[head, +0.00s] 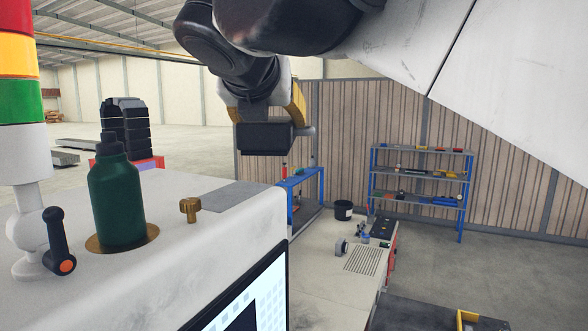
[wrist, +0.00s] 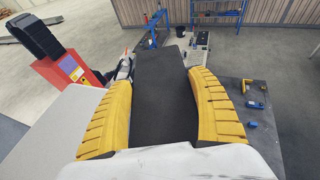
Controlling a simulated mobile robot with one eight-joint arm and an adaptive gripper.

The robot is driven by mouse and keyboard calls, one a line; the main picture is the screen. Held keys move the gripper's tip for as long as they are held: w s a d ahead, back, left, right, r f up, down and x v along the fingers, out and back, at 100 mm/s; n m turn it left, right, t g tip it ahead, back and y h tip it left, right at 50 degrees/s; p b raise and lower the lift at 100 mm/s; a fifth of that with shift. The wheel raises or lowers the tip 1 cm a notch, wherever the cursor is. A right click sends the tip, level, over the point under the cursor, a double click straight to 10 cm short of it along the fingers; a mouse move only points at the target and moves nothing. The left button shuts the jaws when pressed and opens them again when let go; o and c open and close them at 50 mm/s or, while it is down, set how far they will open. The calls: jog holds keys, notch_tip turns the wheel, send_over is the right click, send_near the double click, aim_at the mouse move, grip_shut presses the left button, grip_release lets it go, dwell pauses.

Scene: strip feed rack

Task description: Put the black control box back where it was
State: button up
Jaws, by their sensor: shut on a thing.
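The black control box (head: 264,139) is held in the air by my gripper (head: 266,112), above and beyond the right end of the white machine top (head: 190,225) in the head view. In the wrist view the box (wrist: 165,95) lies between the two yellow ribbed fingers of my gripper (wrist: 163,115), which are shut on it. A grey knob-like end sticks out at the box's right side in the head view. The box's underside is clear of any surface that I can see.
On the machine top stand a green bottle (head: 117,200), a brass knob (head: 190,209), a signal light tower (head: 22,90) and a black lever (head: 57,240). A workbench (head: 335,262) lies beyond. A blue shelf rack (head: 420,186) stands against the back wall.

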jog(key=a+f, duration=0.1)
jog(key=a, duration=0.1)
jog(key=a+f, duration=0.2)
jog(key=a, duration=0.1)
jog(key=w+a+f+p, duration=0.1)
jog(key=a, duration=0.2)
jog(key=shift+f, duration=0.4)
jog(key=shift+s+f, duration=0.1)
jog(key=shift+f, duration=0.15)
notch_tip(320, 180, down, 4)
jog(key=shift+r+p, duration=0.2)
jog(key=shift+p, duration=0.35)
jog(key=o, duration=1.4)
jog(key=shift+f, duration=0.15)
jog(key=shift+o, duration=0.2)
